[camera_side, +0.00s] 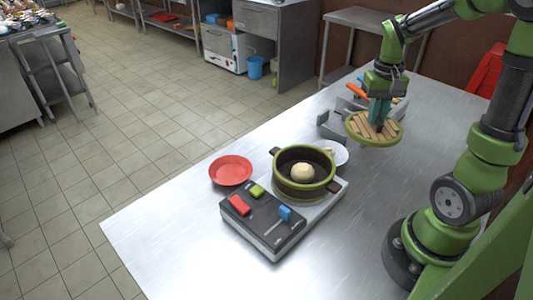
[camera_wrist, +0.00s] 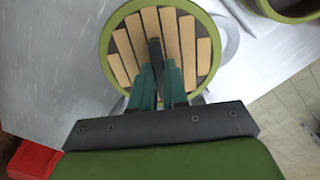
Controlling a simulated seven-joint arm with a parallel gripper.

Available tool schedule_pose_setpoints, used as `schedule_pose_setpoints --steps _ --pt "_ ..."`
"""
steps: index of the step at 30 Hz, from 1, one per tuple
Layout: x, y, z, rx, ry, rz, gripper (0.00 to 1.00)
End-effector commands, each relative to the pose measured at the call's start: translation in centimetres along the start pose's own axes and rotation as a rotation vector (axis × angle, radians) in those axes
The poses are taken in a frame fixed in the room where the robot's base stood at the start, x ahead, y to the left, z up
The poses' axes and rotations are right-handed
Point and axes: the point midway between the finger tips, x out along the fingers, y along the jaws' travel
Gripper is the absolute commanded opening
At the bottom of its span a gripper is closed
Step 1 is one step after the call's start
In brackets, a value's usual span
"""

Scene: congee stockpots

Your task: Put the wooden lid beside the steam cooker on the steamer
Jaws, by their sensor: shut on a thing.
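The wooden lid (camera_side: 363,127) is round, with a green rim and light wooden slats. My gripper (camera_side: 378,118) is shut on its upright dark handle and holds the lid above the table, roughly level. In the wrist view the lid (camera_wrist: 196,37) lies under my gripper (camera_wrist: 158,75), whose teal fingers close on the handle. The steam cooker (camera_side: 296,188) is a dark pot with a green rim and two side handles, left of and nearer the side camera than the lid. It is open on top, with a pale round bun (camera_side: 302,171) inside. Part of its rim shows in the wrist view (camera_wrist: 283,8).
The pot stands on a cooker base (camera_side: 262,222) with red, green and blue controls. A red plate (camera_side: 230,170) lies to its left, and a white plate (camera_side: 340,155) lies partly behind it. A grey rack with utensils (camera_side: 335,123) stands behind the lid. The table's front middle is bare.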

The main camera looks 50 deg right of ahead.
Motion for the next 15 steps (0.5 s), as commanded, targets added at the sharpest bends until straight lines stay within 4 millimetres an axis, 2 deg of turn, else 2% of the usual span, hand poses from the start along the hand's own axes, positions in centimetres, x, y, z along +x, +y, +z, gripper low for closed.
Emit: schedule_pose_setpoints --steps 1,3,6,10,15 --pt "0.9 2.7 1.1 0.123 -0.006 -0.003 0.00" --pt "2.2 5.6 2.6 0.277 -0.009 -0.007 0.00" --pt "4.0 8.6 5.0 0.482 -0.012 -0.014 0.00" --pt "5.9 10.5 7.8 0.688 -0.011 -0.021 0.00" --pt "7.1 10.6 8.7 0.802 0.002 -0.020 0.00"
